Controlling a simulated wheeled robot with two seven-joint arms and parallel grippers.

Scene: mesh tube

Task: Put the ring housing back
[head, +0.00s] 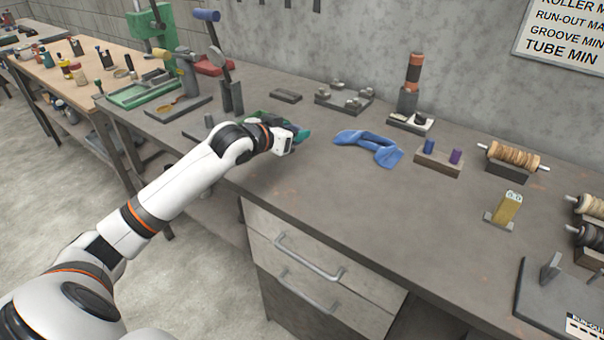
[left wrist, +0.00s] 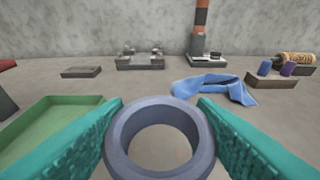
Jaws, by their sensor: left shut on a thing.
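The ring housing (left wrist: 118,150) is a thick blue-grey ring with a round open hole, seen in the left wrist view. My left gripper (left wrist: 160,140) is shut on it, with a teal finger against each side. The ring faces the wrist camera, and bench surface shows through its hole. In the head view my left gripper (head: 298,135) is over the bench, left of the blue cloth, and the ring is hidden behind my wrist. My right gripper is in neither view.
A green tray (left wrist: 42,125) lies left of the ring. A crumpled blue cloth (head: 376,147) lies to the right. Behind stand a grey block with several posts (head: 343,99) and an orange-and-black column (head: 413,75). A block with coloured plugs (head: 438,158) is farther right. The front bench top is clear.

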